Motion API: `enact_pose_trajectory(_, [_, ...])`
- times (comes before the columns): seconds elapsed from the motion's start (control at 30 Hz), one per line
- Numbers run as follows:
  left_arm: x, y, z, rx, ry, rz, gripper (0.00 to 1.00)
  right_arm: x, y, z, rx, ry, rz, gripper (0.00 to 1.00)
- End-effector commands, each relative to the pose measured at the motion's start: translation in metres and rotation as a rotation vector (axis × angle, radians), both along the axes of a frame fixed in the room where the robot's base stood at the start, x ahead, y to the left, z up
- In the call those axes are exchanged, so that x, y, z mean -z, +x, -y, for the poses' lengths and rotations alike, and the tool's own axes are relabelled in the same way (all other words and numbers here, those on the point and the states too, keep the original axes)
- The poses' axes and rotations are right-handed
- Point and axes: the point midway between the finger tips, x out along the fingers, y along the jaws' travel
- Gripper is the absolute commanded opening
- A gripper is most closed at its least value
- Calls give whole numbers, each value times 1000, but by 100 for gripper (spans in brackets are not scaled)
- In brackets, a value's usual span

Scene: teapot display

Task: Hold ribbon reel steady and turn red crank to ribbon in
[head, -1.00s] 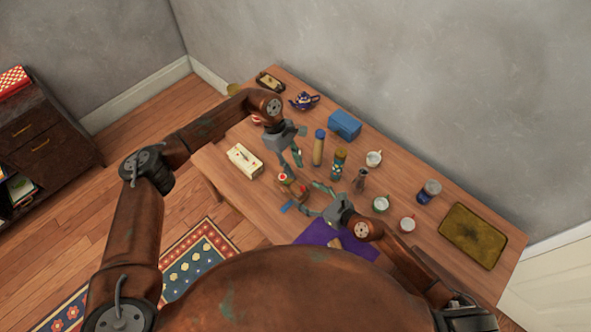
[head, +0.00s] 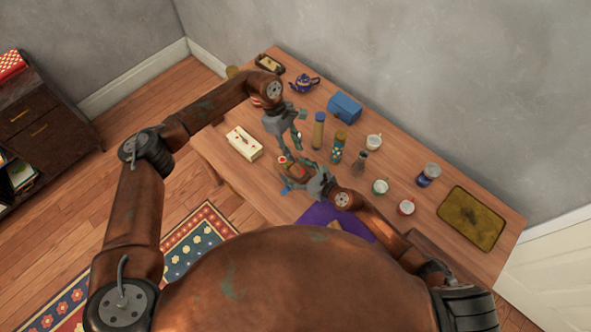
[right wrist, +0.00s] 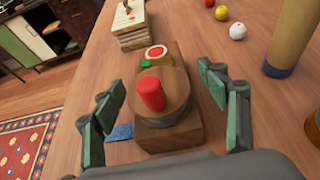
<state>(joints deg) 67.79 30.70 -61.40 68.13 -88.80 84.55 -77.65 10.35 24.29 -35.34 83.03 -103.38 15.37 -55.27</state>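The ribbon reel (right wrist: 172,135) is a wooden block with a round drum, in the middle of the right wrist view. A red-and-white round piece (right wrist: 156,52) sits on the block's far end. A blue ribbon strip (right wrist: 119,131) lies beside the base at left. My right gripper (right wrist: 162,88) is open, its fingers on either side of the reel and apparently apart from it. In the head view the reel (head: 295,170) is partly covered by this gripper. My left gripper (head: 289,140) looks open and empty beyond the reel.
A cream box (head: 244,142) stands left of the reel. A beige cylinder (head: 318,130) and a patterned bottle (head: 338,147) stand close by at right. Small balls (right wrist: 237,32) lie beyond the reel. A purple mat (head: 335,220) lies in front. Cups and a tray (head: 471,217) are farther right.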

Motion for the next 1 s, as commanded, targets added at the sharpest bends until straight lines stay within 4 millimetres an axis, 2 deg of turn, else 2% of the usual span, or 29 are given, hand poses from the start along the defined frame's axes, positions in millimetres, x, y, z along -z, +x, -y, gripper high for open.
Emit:
enact_pose_trajectory(0.07, [0, 0, 0, 0, 0, 0, 29, 0, 0, 0, 0, 0, 0, 61])
enact_pose_trajectory(0.77, [0, 0, 0, 0, 0, 0, 29, 0, 0, 1, 1, 0, 0, 13])
enact_pose_trajectory(1.0, [0, -1, 1, -57, 20, -15, 29, 0, 0, 1, 1, 0, 0, 11])
